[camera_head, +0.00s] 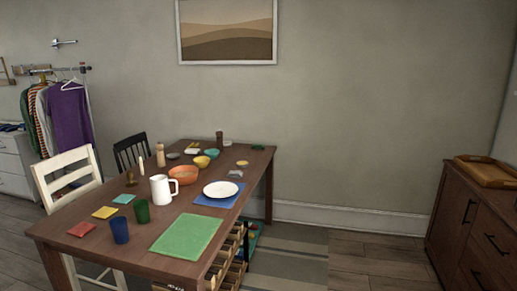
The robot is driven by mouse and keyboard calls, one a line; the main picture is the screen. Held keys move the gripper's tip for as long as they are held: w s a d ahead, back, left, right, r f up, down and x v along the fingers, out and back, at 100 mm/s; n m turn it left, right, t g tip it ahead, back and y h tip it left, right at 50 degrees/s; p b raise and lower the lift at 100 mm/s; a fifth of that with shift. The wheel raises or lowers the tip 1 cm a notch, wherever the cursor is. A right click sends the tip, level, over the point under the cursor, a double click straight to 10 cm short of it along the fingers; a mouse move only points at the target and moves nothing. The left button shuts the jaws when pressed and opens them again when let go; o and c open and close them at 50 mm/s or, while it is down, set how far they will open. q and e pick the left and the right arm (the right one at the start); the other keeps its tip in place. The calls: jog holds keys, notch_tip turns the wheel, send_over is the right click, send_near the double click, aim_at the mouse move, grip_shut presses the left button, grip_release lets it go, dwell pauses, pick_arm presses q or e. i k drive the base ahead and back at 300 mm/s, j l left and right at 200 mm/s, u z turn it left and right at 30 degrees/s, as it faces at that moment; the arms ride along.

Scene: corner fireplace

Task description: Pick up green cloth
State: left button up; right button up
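A flat green rectangular cloth or placemat (187,237) lies on the near right part of the wooden table (150,220). A small dark green item (258,147) lies at the table's far right corner; it is too small to tell if it is cloth. A small teal folded square (123,199), a yellow one (105,212) and a red one (81,229) lie along the table's left side. Neither of my grippers is in view.
A green cup (142,211) and a blue cup (120,230) stand left of the green mat. A white pitcher (161,188), an orange bowl (184,175) and a white plate (220,189) stand beyond. Chairs flank the left side. Floor right of the table is open.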

aim_at(256, 146)
jog(key=i+l+z, duration=0.25)
jog(key=i, duration=0.7)
jog(key=i+z, duration=0.25)
jog(key=i, duration=2.2)
jog(key=i+l+u, duration=0.15)
jog(key=i+u, duration=0.3)
jog(key=i, duration=0.25)
jog(key=i+l+u, duration=0.4)
jog(key=i, duration=0.3)
jog(key=i+l+u, duration=0.45)
jog(key=i+l, duration=0.15)
